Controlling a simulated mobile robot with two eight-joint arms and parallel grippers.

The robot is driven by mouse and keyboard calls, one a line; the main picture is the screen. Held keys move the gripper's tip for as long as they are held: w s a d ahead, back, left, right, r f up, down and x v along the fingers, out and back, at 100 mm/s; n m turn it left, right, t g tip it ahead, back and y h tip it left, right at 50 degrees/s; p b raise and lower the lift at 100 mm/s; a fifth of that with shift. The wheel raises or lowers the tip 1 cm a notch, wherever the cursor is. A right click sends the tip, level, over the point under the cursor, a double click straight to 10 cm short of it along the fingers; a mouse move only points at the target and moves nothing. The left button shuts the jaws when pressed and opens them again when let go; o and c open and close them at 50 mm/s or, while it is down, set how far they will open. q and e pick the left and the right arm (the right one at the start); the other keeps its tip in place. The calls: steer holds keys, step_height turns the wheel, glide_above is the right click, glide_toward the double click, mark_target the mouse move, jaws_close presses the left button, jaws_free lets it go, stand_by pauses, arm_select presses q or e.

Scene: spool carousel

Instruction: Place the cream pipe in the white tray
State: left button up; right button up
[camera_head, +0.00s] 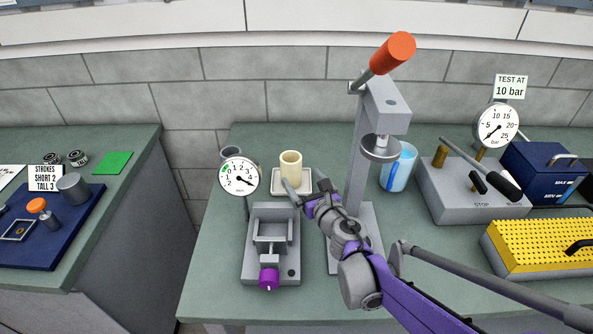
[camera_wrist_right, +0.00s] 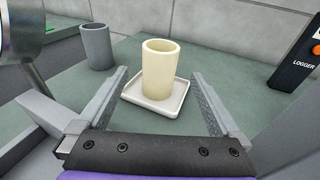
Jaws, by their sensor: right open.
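The cream pipe (camera_head: 291,166) is a short hollow cylinder standing upright in the white tray (camera_head: 291,191), a small square dish at the back of the green bench. In the right wrist view the pipe (camera_wrist_right: 160,69) stands on the tray (camera_wrist_right: 156,104), with the tray's rim showing around it. My right gripper (camera_head: 305,189) is open, just in front of and to the right of the tray. In the right wrist view its two fingers (camera_wrist_right: 160,92) lie apart on either side of the tray, and neither touches the pipe. My left gripper is in neither view.
A grey cup (camera_wrist_right: 96,46) stands left of the tray. A dial gauge (camera_head: 239,177) and a grey vise (camera_head: 271,243) are in front-left. The press column (camera_head: 361,150) with an orange handle rises on the right.

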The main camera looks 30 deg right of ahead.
steer(key=shift+s+r, duration=0.2)
steer(key=shift+s, duration=1)
steer(key=shift+a, duration=0.1)
